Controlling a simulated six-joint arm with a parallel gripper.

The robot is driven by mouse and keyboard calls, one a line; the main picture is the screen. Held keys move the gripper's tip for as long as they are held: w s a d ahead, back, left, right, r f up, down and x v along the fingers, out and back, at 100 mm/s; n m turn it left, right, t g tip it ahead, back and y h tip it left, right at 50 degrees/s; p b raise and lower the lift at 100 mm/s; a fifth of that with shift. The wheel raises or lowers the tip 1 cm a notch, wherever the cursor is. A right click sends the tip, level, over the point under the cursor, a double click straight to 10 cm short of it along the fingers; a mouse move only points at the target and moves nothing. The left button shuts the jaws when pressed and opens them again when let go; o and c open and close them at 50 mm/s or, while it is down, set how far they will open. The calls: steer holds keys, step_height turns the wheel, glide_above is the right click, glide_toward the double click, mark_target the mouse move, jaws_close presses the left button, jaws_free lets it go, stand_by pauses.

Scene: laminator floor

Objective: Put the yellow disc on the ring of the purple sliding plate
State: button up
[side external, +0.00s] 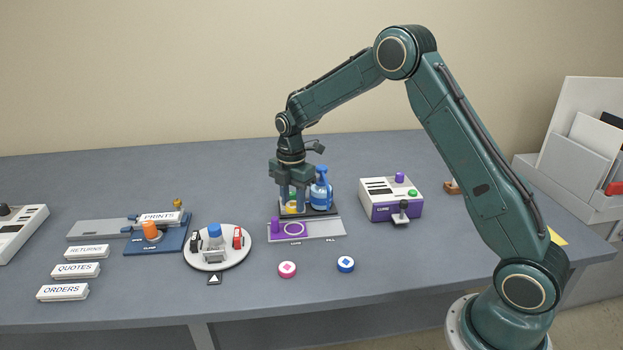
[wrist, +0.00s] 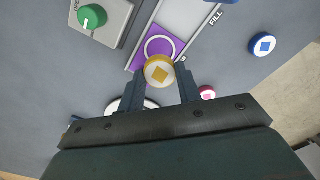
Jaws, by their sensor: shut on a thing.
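The yellow disc (wrist: 159,71) has a diamond mark and sits between the two fingers of my gripper (wrist: 160,80), which is shut on it. In the side external view my gripper (side external: 293,205) points down, with the yellow disc (side external: 291,209) partly hidden behind a finger. In the wrist view the disc overlaps the near edge of the plate's ring (wrist: 160,37). The disc appears above the plate in the side external view.
A pink disc (side external: 287,269) and a blue disc (side external: 345,264) lie in front of the plate. A round white tray (side external: 217,263) is left, a purple-and-white box (side external: 390,199) right. The front table is mostly clear.

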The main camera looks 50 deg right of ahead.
mark_target(295, 230)
steer(key=shift+f, duration=1)
steer(key=shift+f, duration=2.15)
steer(key=shift+f, duration=0.35)
steer(key=shift+s+f, duration=0.1)
steer(key=shift+f, duration=0.25)
steer(key=o, duration=1)
steer(key=shift+c, duration=0.2)
step_height(295, 230, up, 12)
steer(key=shift+r, duration=0.75)
